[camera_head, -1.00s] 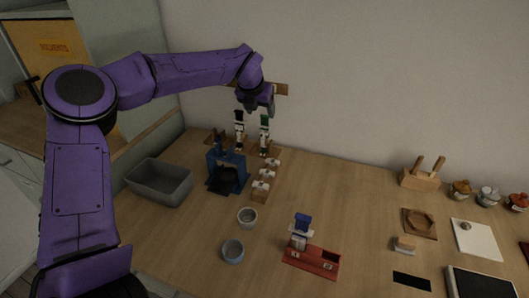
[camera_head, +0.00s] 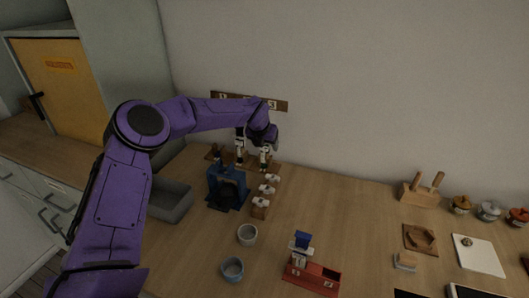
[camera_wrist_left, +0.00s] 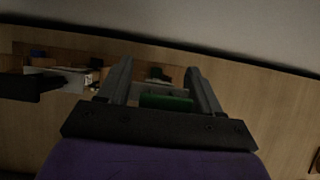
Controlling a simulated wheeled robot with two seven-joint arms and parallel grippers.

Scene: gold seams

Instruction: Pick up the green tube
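The green tube (camera_head: 265,150), with a green top and a pale lower part, stands upright at the back of the wooden worktop, in the row near the wall. My left gripper (camera_head: 264,143) is just above and at its top. In the left wrist view the two fingers (camera_wrist_left: 160,85) are spread apart, and a green piece of the tube (camera_wrist_left: 167,102) shows between them. I cannot tell whether either finger touches it. The lower part of the gripper hides some of the tube. My right gripper is not in view.
Another upright tube (camera_head: 239,150) stands close to the left. A blue stand (camera_head: 226,186) and small white-topped wooden blocks (camera_head: 266,190) are in front. A grey bin (camera_head: 170,200) is left, two cups (camera_head: 247,235) and a red holder (camera_head: 312,277) nearer. A numbered board (camera_head: 240,101) is behind.

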